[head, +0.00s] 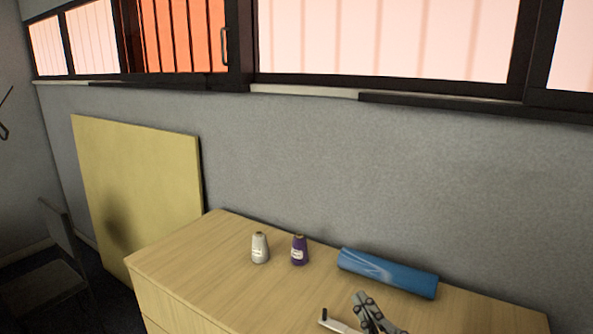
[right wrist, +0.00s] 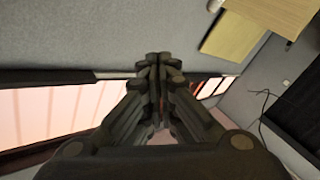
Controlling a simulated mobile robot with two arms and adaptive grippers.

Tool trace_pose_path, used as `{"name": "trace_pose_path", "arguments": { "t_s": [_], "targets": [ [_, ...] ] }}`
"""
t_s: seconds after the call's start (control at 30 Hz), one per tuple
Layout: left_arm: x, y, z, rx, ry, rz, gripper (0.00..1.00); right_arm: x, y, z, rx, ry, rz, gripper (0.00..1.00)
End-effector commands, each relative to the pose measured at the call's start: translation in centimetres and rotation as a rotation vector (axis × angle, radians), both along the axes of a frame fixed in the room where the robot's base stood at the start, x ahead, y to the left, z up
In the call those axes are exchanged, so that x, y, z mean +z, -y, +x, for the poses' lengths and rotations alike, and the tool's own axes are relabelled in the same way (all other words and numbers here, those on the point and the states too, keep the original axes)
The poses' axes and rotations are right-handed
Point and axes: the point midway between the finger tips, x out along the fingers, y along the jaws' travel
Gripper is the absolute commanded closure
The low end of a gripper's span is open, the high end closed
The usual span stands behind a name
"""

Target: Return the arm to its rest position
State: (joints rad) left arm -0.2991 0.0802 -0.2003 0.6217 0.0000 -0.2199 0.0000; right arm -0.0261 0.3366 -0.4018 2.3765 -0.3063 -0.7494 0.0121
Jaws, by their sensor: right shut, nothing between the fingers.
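My right gripper (head: 362,298) shows at the bottom edge of the head view, in front of the wooden table top (head: 205,250). In the right wrist view its fingers (right wrist: 158,62) are together and empty. That view looks past them to the wall and windows, with no object near the fingertips. My left gripper is in neither view.
A white spool (head: 260,248) and a purple spool (head: 299,250) stand upright on the table. A blue roll (head: 387,272) lies to their right near the wall. A pale item (head: 338,322) with a dark end is beside my gripper. A yellow board (head: 140,190) leans on the wall.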

Motion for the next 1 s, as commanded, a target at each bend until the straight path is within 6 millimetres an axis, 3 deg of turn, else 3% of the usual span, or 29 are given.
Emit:
{"name": "trace_pose_path", "arguments": {
  "t_s": [0.03,0.1,0.2,0.3,0.4,0.6,0.63,0.87,1.0],
  "targets": [
    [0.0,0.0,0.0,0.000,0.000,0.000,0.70,-3.7,1.4,-1.0,-0.050,-0.134,0.034,1.00],
    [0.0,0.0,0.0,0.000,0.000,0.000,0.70,-8.5,3.1,-2.9,-0.115,-0.311,0.069,1.00],
    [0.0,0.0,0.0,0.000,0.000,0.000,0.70,-14.7,5.1,-6.8,-0.197,-0.552,0.109,1.00],
    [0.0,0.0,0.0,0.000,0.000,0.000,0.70,-19.5,6.4,-11.3,-0.262,-0.768,0.139,1.00],
    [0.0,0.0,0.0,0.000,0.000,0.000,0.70,-23.1,7.3,-15.9,-0.313,-0.951,0.160,1.00],
    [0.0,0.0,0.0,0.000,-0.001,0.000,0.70,-27.3,8.1,-24.9,-0.389,-1.264,0.190,1.00],
    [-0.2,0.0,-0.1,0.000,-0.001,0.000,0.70,-28.1,8.1,-25.7,-0.395,-1.295,0.190,1.00],
    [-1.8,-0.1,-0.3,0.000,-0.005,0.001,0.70,-36.8,7.8,-23.7,-0.393,-1.306,0.177,1.00],
    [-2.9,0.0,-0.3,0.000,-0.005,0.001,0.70,-43.2,7.7,-23.6,-0.394,-1.327,0.169,1.00]
  ]
}}
